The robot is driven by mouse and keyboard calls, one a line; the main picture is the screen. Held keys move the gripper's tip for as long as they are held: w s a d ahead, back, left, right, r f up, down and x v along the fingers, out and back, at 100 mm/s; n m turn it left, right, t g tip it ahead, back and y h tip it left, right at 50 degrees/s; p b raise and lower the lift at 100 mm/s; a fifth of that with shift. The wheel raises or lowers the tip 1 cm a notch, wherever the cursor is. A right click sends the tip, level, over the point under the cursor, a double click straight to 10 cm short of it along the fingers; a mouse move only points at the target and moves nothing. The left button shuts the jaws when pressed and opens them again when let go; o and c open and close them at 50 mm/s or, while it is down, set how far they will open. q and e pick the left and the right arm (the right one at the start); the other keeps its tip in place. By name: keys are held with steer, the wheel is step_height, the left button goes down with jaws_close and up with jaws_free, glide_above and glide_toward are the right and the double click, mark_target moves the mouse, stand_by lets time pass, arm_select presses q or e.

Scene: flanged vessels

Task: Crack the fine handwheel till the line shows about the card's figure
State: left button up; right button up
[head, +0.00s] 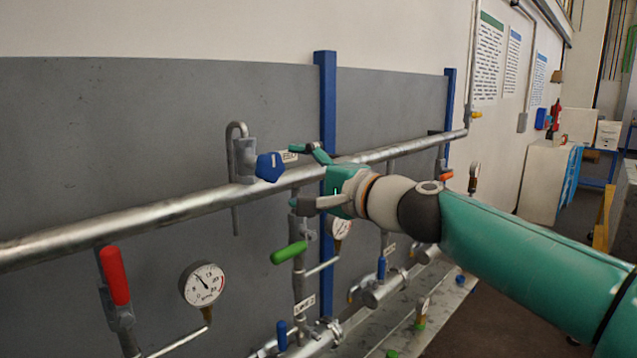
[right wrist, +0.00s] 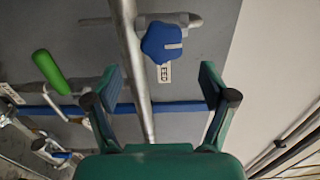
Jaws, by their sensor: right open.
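A blue handwheel (head: 269,167) sits on a small valve at the long upper pipe (head: 140,219). It also shows in the right wrist view (right wrist: 162,42), with a white mark on its face. A small white label (head: 290,157) is beside it; its lettering is too small to read surely. My right gripper (head: 297,176) is open and empty, just right of the handwheel and apart from it. In the right wrist view the wheel lies beyond the two spread fingertips (right wrist: 160,78). A round dial gauge (head: 203,284) hangs below the pipe; its needle points to the upper left. My left gripper is out of view.
A red lever (head: 115,275) and a green lever (head: 289,252) stand on valves below the pipe. A second gauge (head: 342,227) is partly hidden behind my gripper. Blue posts (head: 326,100) rise behind the pipe. Printed sheets (head: 488,60) hang on the wall at the right.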

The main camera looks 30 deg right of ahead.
steer(key=v, duration=0.4)
steer(key=shift+s+f, duration=0.1)
steer(key=shift+s, duration=0.1)
steer(key=w+a+f+n+g+h, duration=0.2)
steer(key=f+g, duration=0.2)
steer(key=f, duration=1.6)
steer(key=w+a+f+n+g+h, duration=0.15)
steer(key=f+g, duration=0.25)
steer(key=f, duration=1.6)
steer(key=s+a+f+n+g, duration=0.1)
steer(key=s+f+n+g, duration=0.1)
steer(key=s+f, duration=0.45)
steer(key=s+a+f+n+g, duration=0.1)
steer(key=s+f+n+g, duration=0.15)
steer(key=f, duration=0.75)
steer(key=s+a+f+n+g, duration=0.2)
steer(key=s+f, duration=0.4)
steer(key=s, duration=0.3)
steer(key=s+a+f+n+g+y, duration=0.1)
steer(key=s+a+f, duration=0.3)
steer(key=s, duration=0.6)
step_height(320, 180, down, 3)
steer(key=shift+s+a+r+n+g, duration=0.1)
steer(key=shift+s+a+n+g, duration=0.1)
steer(key=shift+n+g, duration=0.35)
